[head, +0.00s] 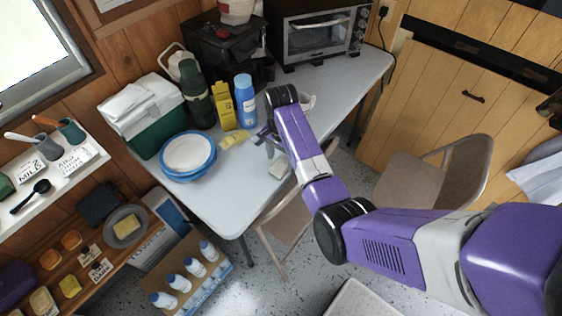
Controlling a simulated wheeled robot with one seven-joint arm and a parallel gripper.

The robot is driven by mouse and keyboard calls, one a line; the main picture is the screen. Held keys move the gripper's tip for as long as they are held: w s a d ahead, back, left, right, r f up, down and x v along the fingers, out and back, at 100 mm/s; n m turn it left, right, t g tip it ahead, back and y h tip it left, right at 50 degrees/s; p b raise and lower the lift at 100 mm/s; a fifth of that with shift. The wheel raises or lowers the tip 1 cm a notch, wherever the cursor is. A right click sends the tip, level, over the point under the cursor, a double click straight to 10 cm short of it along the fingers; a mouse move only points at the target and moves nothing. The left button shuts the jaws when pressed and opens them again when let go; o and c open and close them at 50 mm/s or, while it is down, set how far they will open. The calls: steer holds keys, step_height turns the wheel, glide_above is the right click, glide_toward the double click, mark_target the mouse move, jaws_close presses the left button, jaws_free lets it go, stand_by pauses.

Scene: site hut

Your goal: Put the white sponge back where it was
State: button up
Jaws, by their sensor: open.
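A small whitish block (280,167), which looks like the white sponge, lies flat on the grey table (215,208) near its front edge. My gripper (268,143) is over the table just behind and left of this block, with its jaws open. Nothing shows between the jaws, though my arm and wrist partly cover that area. The block appears apart from the fingers; the exact gap is hard to tell.
A blue-rimmed bowl (188,155), yellow cloth or sponge (233,139), blue bottle (245,102), yellow box (223,106), dark green flask (195,92) and green cooler (145,118) crowd the table. A folding chair (437,175) stands right. The table's front left is clear.

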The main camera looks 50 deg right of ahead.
mark_target(281, 164)
step_height(281, 164, up, 10)
steer(key=shift+r, duration=0.2)
stand_by(0.7)
